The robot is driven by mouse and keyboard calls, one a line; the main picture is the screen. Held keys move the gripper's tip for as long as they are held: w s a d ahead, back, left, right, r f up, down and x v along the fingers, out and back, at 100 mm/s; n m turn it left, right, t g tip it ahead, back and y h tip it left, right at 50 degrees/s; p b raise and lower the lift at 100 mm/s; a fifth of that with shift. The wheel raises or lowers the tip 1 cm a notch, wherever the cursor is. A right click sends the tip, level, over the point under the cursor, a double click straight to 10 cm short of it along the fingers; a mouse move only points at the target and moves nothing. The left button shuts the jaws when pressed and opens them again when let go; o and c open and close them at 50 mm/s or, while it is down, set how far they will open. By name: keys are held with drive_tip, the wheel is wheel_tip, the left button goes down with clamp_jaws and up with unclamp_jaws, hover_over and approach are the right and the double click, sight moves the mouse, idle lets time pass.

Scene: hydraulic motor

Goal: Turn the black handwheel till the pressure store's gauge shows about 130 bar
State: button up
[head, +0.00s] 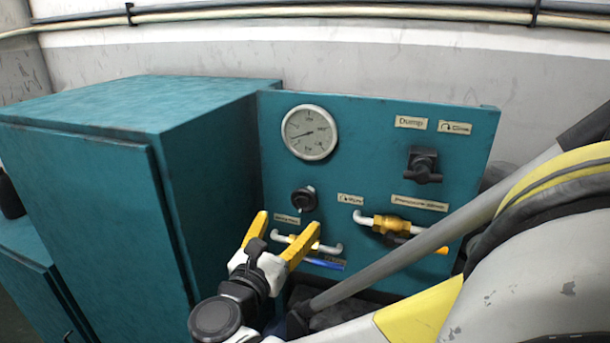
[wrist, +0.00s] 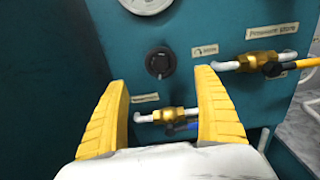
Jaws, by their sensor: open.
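A round black knob (head: 304,199), apparently the handwheel, sits on the teal panel below the gauge, beside a small arrow label. The wrist view cuts off most of the gauge (wrist: 146,3). My gripper (head: 287,222) has its yellow fingers spread, empty, in front of the panel and below the knob.
A second black handle (head: 424,165) sits at the panel's right under the "Dump" label. Brass valves with pale pipes, one right (head: 391,224) and one low (head: 309,239), stick out of the panel. A teal cabinet (head: 215,190) stands close on the left.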

sight(303, 203)
drive_tip(key=b+x, duration=0.1)
drive_tip(key=x, duration=0.8)
drive_tip(key=shift+w+d+b, duration=0.15)
drive_tip(key=shift+w+b, duration=0.05)
drive_tip(key=shift+b, duration=0.1)
drive_tip(key=c, duration=1.2)
